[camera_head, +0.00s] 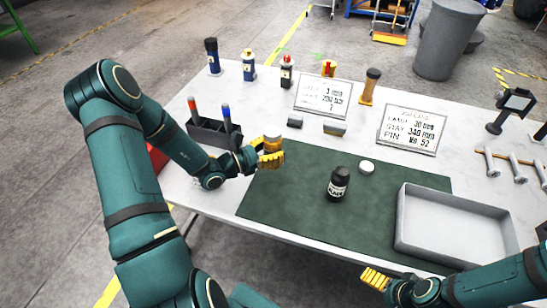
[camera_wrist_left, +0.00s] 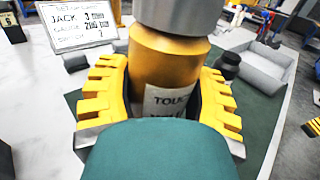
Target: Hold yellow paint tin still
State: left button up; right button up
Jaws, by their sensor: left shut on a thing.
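The yellow paint tin (camera_head: 272,143) is at the back left corner of the green mat, between the fingers of my left gripper (camera_head: 270,160). In the left wrist view the tin (camera_wrist_left: 158,65) fills the middle, with a grey top and a white label reading "TOUC", partly hidden. The yellow ridged fingers of my left gripper (camera_wrist_left: 160,100) press on its two sides. The tin looks upright; I cannot tell whether its base touches the table. My right gripper (camera_head: 375,279) is low at the front edge, away from the tin, and its finger gap does not show.
The green mat (camera_head: 300,205) bears a black bottle (camera_head: 338,184) and a white lid (camera_head: 367,166). A grey tray (camera_head: 450,245) stands at right. A dark holder (camera_head: 210,133) with markers stands left of the tin. Bottles and sign cards line the back.

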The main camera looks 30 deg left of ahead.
pick_arm(q)
jog(key=shift+r, duration=0.7)
jog(key=o, duration=0.7)
jog(key=c, duration=0.7)
jog(key=s+d+f+b, duration=0.1)
jog(key=d+f, duration=0.1)
jog(key=d, duration=0.5)
jog(key=s+d+f+b, duration=0.2)
jog(key=d+f, duration=0.1)
jog(key=d, duration=0.4)
jog(key=shift+f, duration=0.3)
